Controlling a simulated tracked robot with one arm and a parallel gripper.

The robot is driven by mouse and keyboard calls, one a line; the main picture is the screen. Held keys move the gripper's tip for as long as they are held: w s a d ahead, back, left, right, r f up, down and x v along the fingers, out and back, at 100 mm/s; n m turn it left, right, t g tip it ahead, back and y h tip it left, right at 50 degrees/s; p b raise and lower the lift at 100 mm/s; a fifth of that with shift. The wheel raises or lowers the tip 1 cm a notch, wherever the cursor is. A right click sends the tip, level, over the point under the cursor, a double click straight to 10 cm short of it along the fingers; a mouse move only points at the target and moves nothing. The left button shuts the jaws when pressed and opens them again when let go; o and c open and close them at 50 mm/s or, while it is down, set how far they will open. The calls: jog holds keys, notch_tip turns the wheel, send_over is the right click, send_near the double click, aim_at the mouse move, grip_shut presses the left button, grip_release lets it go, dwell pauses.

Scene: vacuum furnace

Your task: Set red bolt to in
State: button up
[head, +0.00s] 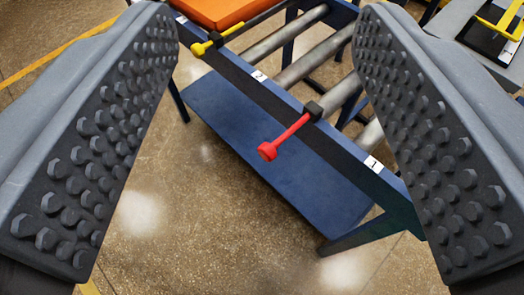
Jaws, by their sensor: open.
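The red bolt (287,138) has a round red knob at its near end and slides through a black block on the side of a blue roller frame (349,148). It sticks out of the frame toward me and to the lower left. My gripper (266,28) is open and empty. Its two dark studded fingers stand at the left and right of the picture, and the red bolt lies between them in view, farther off and touching neither. How far the bolt reaches behind its block is hidden.
A yellow bolt (215,41) sits farther up the same frame, beside an orange slab (217,10). Metal rollers (338,94) span the frame, above a blue lower shelf (250,125). White labels mark the rail; one reads 1 (373,164). Speckled floor (200,230) is clear in front.

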jog(key=w+a+f+m+t+y+p, duration=0.2)
jog(key=w+a+y+p, duration=0.2)
jog(key=w+a, duration=0.75)
jog(key=w+a+f+m+p, duration=0.1)
jog(key=w+a+f+m, duration=0.1)
jog(key=w+a+f, duration=0.15)
jog(key=m+g+h+p, duration=0.5)
jog(key=m+h+p, duration=0.25)
jog(key=h, duration=0.95)
send_near(263, 156)
jog(key=b+x, duration=0.2)
jog(key=x, duration=0.9)
jog(key=shift+f, duration=0.1)
